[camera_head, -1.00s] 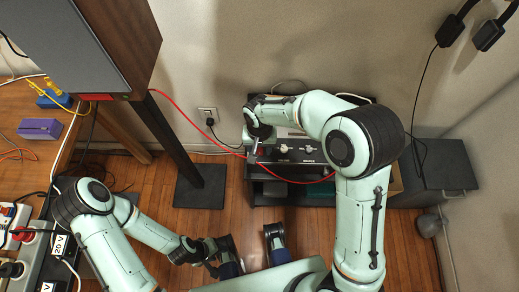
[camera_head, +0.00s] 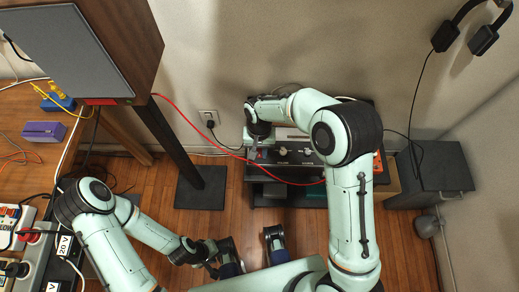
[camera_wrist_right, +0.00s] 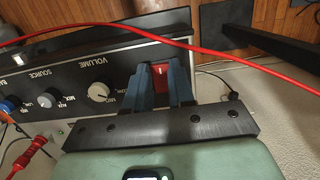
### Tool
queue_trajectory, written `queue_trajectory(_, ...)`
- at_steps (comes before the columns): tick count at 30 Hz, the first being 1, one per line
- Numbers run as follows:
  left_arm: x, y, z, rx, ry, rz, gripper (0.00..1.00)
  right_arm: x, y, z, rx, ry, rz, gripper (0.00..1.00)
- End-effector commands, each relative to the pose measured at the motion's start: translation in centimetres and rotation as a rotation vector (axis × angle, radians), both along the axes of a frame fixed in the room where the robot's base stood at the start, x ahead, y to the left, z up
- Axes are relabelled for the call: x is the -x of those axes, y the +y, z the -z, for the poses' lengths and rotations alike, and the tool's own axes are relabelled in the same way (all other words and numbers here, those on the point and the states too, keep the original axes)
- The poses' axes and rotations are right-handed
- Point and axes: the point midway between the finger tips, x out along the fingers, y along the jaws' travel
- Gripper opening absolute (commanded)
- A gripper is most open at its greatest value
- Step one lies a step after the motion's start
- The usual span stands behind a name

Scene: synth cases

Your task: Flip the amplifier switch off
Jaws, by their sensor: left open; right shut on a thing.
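The amplifier (camera_head: 300,158) is a black-fronted unit on a low dark stand against the wall. In the right wrist view its panel (camera_wrist_right: 62,75) shows a white volume knob (camera_wrist_right: 99,92), a source knob and a blue knob. The red switch (camera_wrist_right: 161,72) sits at the panel's end, between the fingers of my right gripper (camera_wrist_right: 165,88), which are shut on it. In the head view my right gripper (camera_head: 256,150) is at the amplifier's left end, and the switch is mostly hidden. My left gripper (camera_head: 213,257) is open and empty, low over the floor.
A red cable (camera_head: 195,122) hangs from the speaker (camera_head: 90,45) across the amplifier's front; it passes just beyond my fingers in the wrist view. A speaker stand (camera_head: 170,135) stands left of the amplifier. A dark cabinet (camera_head: 440,172) stands right. A cluttered bench is at far left.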

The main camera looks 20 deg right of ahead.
Motion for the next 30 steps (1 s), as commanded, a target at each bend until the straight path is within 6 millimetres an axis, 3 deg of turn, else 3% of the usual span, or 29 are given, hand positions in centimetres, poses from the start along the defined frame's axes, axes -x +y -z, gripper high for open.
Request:
queue_trajectory(1, 0.14, -0.04, -1.03, 0.002, 0.008, 0.003, 0.43, -0.19, -0.18, -0.38, -0.008, 0.039, 0.004, 0.00)
queue_trajectory(4, 0.37, -0.04, -1.65, 0.003, 0.019, 0.004, 0.43, -0.35, -0.21, -0.37, -0.024, 0.093, 0.003, 0.00)
queue_trajectory(16, 0.55, 0.00, -1.66, 0.003, 0.025, 0.005, 0.43, -0.36, -0.14, -0.18, -0.039, 0.124, 0.000, 0.00)
queue_trajectory(17, 0.54, 0.01, -1.66, 0.003, 0.025, 0.005, 0.43, -0.36, -0.14, -0.18, -0.039, 0.124, 0.000, 0.33)
queue_trajectory(18, 0.55, 0.00, -1.66, 0.003, 0.025, 0.005, 0.43, -0.36, -0.14, -0.18, -0.038, 0.124, 0.000, 0.46)
queue_trajectory(30, 0.52, 0.00, -1.74, 0.003, 0.025, 0.005, 0.43, -0.53, -0.14, -0.77, -0.038, 0.122, 0.001, 0.49)
